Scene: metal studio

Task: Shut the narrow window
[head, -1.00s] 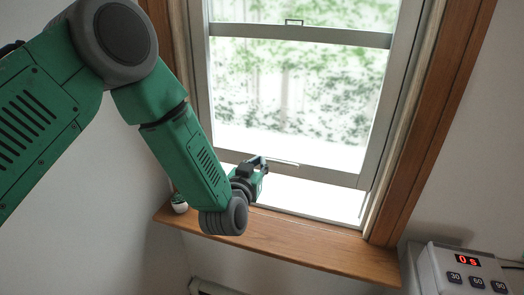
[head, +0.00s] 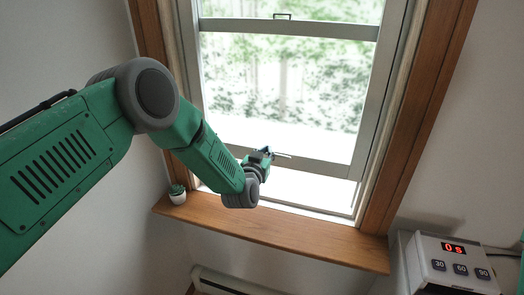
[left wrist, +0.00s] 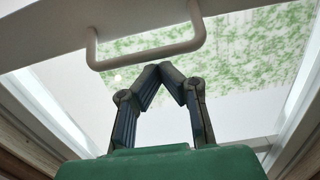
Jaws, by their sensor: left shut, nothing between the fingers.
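The narrow window has a grey-white frame; its lower sash (head: 310,168) is raised, with a bright open gap (head: 300,187) between its bottom rail and the sill. My left gripper (head: 268,154) is shut and empty at the bottom rail, left of the middle. In the left wrist view a pale U-shaped handle (left wrist: 150,52) hangs from the rail. The left gripper's fingertips (left wrist: 163,68) meet just below the handle in that picture; I cannot tell if they touch it. The handle is hard to make out in the head view. My right gripper is not in view.
A wooden sill (head: 290,234) runs below the window, with a small potted plant (head: 177,194) at its left end. A timer box (head: 455,262) reading 0 s stands at lower right. A heater (head: 225,283) is below the sill. The sill's right part is clear.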

